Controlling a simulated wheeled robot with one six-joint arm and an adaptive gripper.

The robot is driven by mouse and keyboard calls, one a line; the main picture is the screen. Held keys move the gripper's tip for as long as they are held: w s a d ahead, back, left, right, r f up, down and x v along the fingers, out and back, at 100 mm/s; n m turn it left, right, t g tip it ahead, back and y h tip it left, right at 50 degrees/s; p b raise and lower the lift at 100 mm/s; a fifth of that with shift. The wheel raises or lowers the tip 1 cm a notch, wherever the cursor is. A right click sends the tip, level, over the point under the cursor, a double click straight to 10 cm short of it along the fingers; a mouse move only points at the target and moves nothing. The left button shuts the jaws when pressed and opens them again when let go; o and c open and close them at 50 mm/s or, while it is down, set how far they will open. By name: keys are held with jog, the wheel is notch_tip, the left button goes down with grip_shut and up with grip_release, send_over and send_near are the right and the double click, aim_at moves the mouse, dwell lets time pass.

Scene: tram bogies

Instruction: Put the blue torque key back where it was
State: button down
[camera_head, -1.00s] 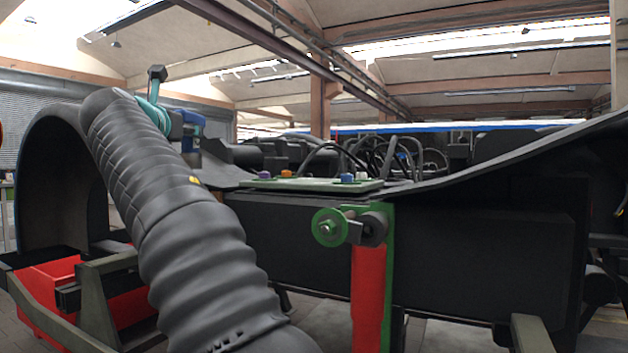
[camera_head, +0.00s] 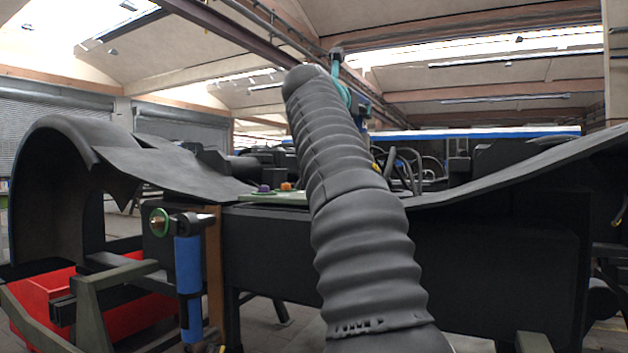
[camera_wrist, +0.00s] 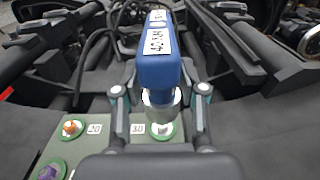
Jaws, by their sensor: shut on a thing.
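The blue torque key (camera_wrist: 158,62) has a white label with a 40 on it and a silver lower end. My gripper (camera_wrist: 160,96) is shut on it, one finger on each side of the silver part. The green board (camera_wrist: 108,152) lies below, with a pale round spot (camera_wrist: 163,131) close under the key's silver end. I cannot tell whether they touch. In the head view my gripper (camera_head: 362,104) is raised at the middle, partly behind my arm. The board (camera_head: 262,197) shows there too, its right part hidden by my arm.
Black cables and bars (camera_wrist: 95,35) lie beyond.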

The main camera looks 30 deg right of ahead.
jog(key=w+a+f+b, duration=0.1)
jog(key=w+a+f, duration=0.1)
jog(key=f, duration=0.1)
jog(key=w+a+f+b, duration=0.1)
jog(key=w+a+f, duration=0.2)
jog(key=f, duration=0.1)
jog(key=w+a+f+b, duration=0.1)
jog(key=w+a+f, duration=0.1)
jog(key=f, duration=0.1)
jog(key=shift+w+a+f, duration=0.25)
jog(key=shift+a, duration=0.05)
jog(key=shift+r, duration=0.1)
jog(key=c, duration=0.7)
grip_release()
jog(key=shift+o, duration=0.2)
jog(key=v, duration=1.2)
jog(key=shift+b, duration=0.45)
